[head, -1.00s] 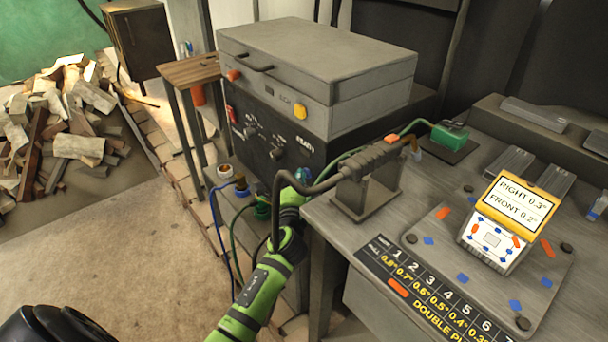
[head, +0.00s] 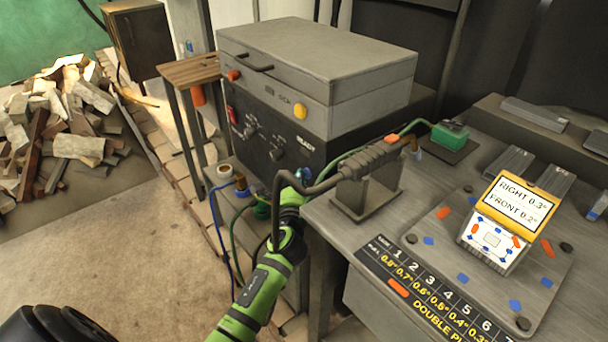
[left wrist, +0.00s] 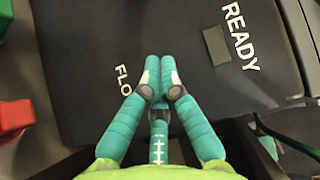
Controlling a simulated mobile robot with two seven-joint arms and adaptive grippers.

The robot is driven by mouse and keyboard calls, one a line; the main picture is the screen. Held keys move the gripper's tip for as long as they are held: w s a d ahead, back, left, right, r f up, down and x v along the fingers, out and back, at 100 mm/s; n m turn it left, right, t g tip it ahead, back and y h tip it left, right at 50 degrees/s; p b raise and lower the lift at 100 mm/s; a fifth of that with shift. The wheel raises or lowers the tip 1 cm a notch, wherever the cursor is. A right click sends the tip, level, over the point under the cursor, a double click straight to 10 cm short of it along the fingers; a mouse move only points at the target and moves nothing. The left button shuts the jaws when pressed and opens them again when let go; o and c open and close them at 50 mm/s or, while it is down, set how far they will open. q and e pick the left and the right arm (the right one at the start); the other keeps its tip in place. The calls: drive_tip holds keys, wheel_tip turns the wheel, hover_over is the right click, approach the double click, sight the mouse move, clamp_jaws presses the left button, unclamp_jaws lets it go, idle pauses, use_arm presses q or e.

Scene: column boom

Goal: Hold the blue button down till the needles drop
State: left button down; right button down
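My left gripper (head: 302,174) is at the right end of the dark front panel (head: 270,150) of the grey machine, below the word READY. In the left wrist view its teal fingers (left wrist: 160,78) are closed together, nothing visible between them, with the tips at the dark panel (left wrist: 85,70). They partly cover lettering that begins FLO. No blue button shows in either view; whether the fingertips cover it or touch it I cannot tell. I cannot make out any needles. My right gripper is not in view.
A bent grey bar on a stand (head: 367,195) crosses close above my left forearm. The workbench (head: 440,190) to the right holds a yellow-framed display (head: 517,203). Blue and green cables hang left of my arm. A wooden side table (head: 190,70) stands further left.

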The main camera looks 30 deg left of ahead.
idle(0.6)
use_arm(q)
drive_tip(key=shift+s+a+p, duration=0.35)
drive_tip(key=shift+s, duration=0.5)
drive_tip(key=s, duration=0.1)
drive_tip(key=s+a+p, duration=0.1)
drive_tip(key=s, duration=0.1)
drive_tip(key=s+a, duration=0.1)
drive_tip(key=shift+s, duration=0.3)
